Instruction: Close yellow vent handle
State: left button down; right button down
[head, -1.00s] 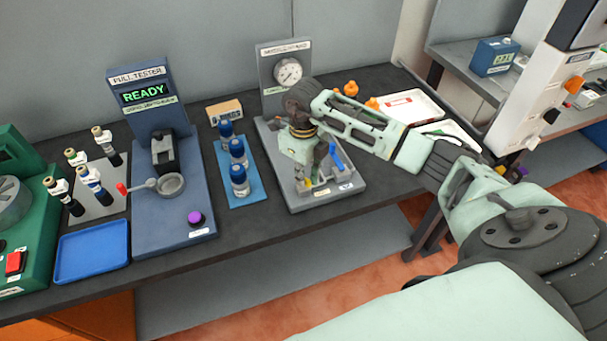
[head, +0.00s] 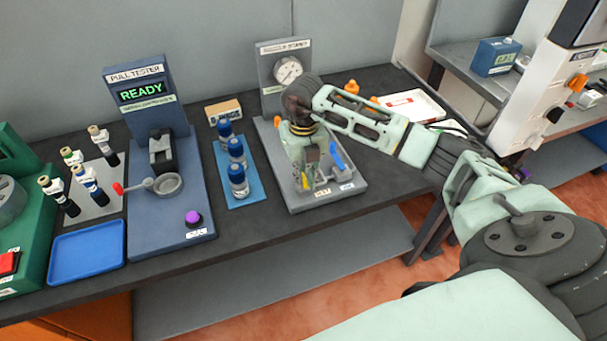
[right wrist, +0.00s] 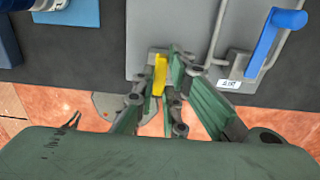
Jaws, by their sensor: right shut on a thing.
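The yellow vent handle (right wrist: 159,75) is a short upright bar at the front left of the grey gauge fixture in the right wrist view. Only a small yellow part of it (head: 304,181) shows in the head view. My right gripper (right wrist: 164,88) has its fingers on both sides of the yellow handle and is shut on it. In the head view the right gripper (head: 308,178) points down over the fixture and hides part of it. My left gripper is in neither view.
A blue handle (head: 337,156) stands on the grey fixture (head: 280,190) just right of the gripper, below a round gauge (head: 288,71). Blue-capped vials (head: 237,163) stand on a blue mat to the left. A white tray (head: 414,103) lies behind my arm.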

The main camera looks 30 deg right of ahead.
aim_at(304, 177)
dwell(0.4)
jog(key=c, duration=1.8)
grip_release()
notch_tip(304, 177, up, 12)
